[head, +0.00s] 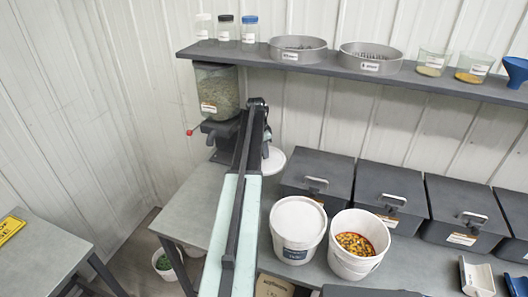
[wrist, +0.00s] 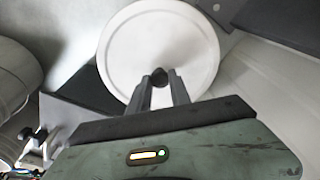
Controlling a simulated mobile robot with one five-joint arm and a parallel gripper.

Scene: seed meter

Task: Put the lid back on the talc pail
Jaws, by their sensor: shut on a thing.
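The white round lid (head: 273,161) shows at the far end of my arm in the head view, partly hidden by the arm. In the wrist view the lid (wrist: 158,35) is a pale disc with a small dark knob, and my gripper (wrist: 160,80) is shut on that knob. The white talc pail (head: 298,232) stands upright on the bench, to the right of and nearer than the lid. Its top looks white; I cannot tell its contents clearly. The lid is apart from the pail.
An open white pail of coloured seeds (head: 356,246) stands right beside the talc pail. Dark lidded bins (head: 390,190) line the bench behind. A seed hopper (head: 217,92) stands left of the lid. A shelf (head: 350,72) with jars and pans runs above.

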